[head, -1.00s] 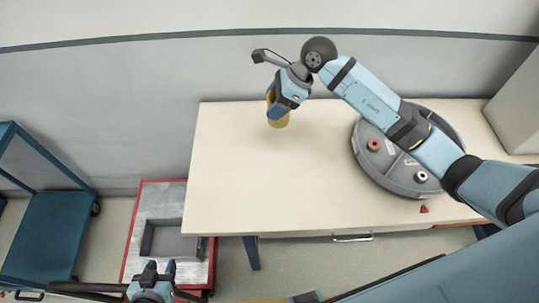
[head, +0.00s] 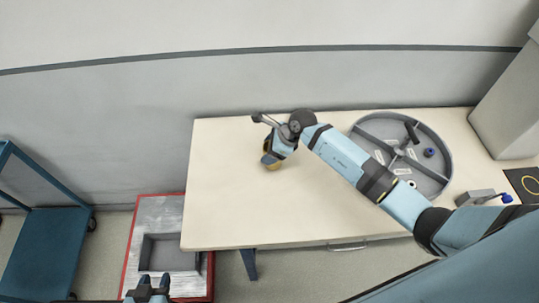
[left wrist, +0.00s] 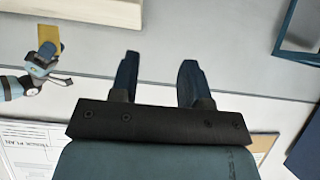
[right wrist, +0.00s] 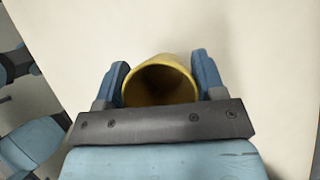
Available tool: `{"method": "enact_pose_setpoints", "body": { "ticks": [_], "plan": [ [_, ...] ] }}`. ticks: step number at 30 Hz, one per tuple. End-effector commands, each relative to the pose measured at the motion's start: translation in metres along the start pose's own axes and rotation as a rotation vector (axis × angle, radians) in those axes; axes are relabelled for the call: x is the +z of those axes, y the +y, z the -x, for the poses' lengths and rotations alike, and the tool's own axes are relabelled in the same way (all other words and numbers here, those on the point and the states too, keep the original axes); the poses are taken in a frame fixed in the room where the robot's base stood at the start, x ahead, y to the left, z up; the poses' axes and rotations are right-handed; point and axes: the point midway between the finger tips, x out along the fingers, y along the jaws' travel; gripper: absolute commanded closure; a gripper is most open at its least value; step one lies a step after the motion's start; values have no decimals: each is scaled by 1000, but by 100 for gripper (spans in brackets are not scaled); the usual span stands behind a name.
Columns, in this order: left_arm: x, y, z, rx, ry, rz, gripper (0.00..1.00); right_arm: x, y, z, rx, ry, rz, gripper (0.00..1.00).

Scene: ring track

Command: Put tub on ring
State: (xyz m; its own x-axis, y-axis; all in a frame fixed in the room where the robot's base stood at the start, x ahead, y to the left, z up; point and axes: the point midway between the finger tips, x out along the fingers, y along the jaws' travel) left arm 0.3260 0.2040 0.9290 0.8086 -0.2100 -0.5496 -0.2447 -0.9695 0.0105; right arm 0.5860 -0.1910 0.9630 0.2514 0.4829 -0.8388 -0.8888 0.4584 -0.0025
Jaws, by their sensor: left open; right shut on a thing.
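The yellow tub (head: 272,164) is in my right gripper (head: 273,158), above the back left part of the table. In the right wrist view the tub (right wrist: 160,82) sits with its open mouth facing the camera between the two fingers of my right gripper (right wrist: 161,76). The tub also shows in the left wrist view (left wrist: 49,36). The round grey ring (head: 361,134) lies on the table to the right, with dividers and pale labels. My right arm hides its lower left edge. My left gripper (head: 147,287) is open and empty at the lower left, off the table.
A blue piece (head: 429,152) and a white piece (head: 412,184) are on the ring. A grey block with a blue knob (head: 507,198) and a dark panel (head: 530,178) are at the right. A grey tray (head: 172,252) and a blue cart (head: 45,240) stand left. The table's left half is clear.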

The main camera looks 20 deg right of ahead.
Motion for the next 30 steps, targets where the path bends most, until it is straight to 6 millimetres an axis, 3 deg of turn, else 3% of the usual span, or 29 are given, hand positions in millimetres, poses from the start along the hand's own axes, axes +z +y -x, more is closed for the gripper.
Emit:
{"method": "enact_pose_setpoints", "body": {
  "ticks": [8, 20, 21, 24, 30],
  "plan": [
    [-2, 2, 1, -6, -7, 29, 57, -18, 1, -29, 1, 0, -2, 60],
    [6, 0, -3, -9, -14, 24, 57, -23, 0, -35, 0, 1, 1, 60],
    [4, 0, -3, -8, -11, 20, 57, -23, 1, -36, 1, 1, 1, 34],
    [0, 0, -1, -6, -4, 16, 57, -22, 1, -35, 1, 1, 1, 11],
    [-4, 1, 0, -4, 3, 17, 57, -22, 1, -34, 1, 0, 0, 11]
  ]
}}
